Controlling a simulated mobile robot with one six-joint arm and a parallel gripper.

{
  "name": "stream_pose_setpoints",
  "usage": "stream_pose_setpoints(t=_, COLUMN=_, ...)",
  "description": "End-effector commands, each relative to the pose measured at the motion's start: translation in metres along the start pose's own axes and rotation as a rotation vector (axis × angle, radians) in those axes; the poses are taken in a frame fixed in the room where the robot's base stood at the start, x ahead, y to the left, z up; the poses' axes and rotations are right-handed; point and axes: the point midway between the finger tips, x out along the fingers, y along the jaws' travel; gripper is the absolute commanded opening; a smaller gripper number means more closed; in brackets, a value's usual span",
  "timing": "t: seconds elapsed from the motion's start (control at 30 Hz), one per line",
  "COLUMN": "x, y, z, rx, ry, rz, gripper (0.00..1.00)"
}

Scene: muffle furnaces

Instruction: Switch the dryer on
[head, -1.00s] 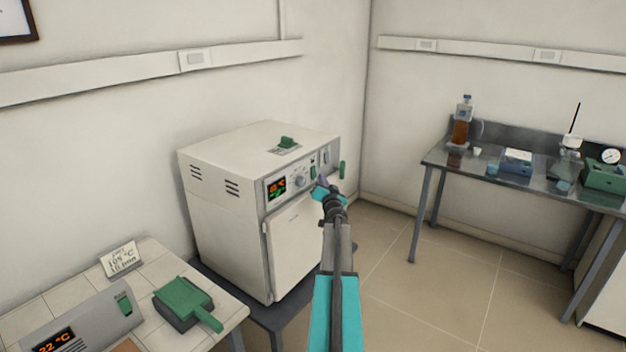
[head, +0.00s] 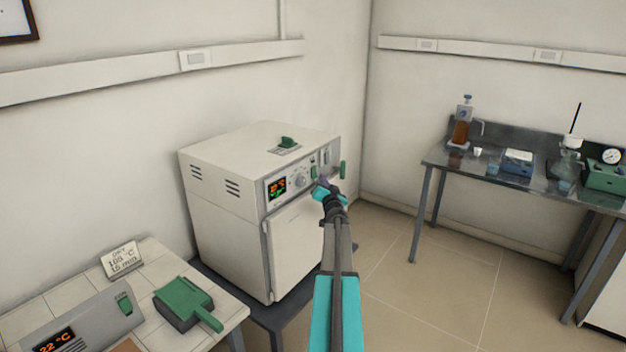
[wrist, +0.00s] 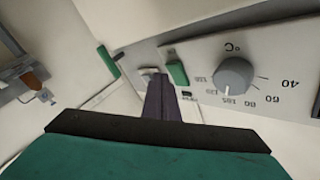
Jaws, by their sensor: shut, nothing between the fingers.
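The dryer (head: 222,210) is a white cabinet with a lit display (head: 277,188) and a round grey knob (head: 300,181) on its front panel. A small green switch (head: 313,172) sits right of the knob. In the wrist view the green switch (wrist: 177,73) is beside the grey dial (wrist: 235,75), which has a °C scale. My gripper (head: 321,184) is shut and empty in front of the panel, just below the switch. Its dark fingers (wrist: 160,97) show close beside the switch in the wrist view; I cannot tell whether they touch the panel.
A green door handle (head: 342,170) sticks out at the dryer's right edge. A tiled bench (head: 235,311) at the lower left holds a grey device (head: 92,318), a sign (head: 121,259) and a green-topped block (head: 184,302). A metal table (head: 470,171) with glassware stands right. Floor between is clear.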

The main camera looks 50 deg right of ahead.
Motion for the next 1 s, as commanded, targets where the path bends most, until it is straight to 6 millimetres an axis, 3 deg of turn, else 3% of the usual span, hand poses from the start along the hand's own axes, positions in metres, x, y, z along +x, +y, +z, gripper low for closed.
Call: stream_pose_setpoints(t=1.0, x=0.0058, y=-0.0038, z=0.0041, rx=0.0, ry=0.0, rz=0.001, gripper=0.0)
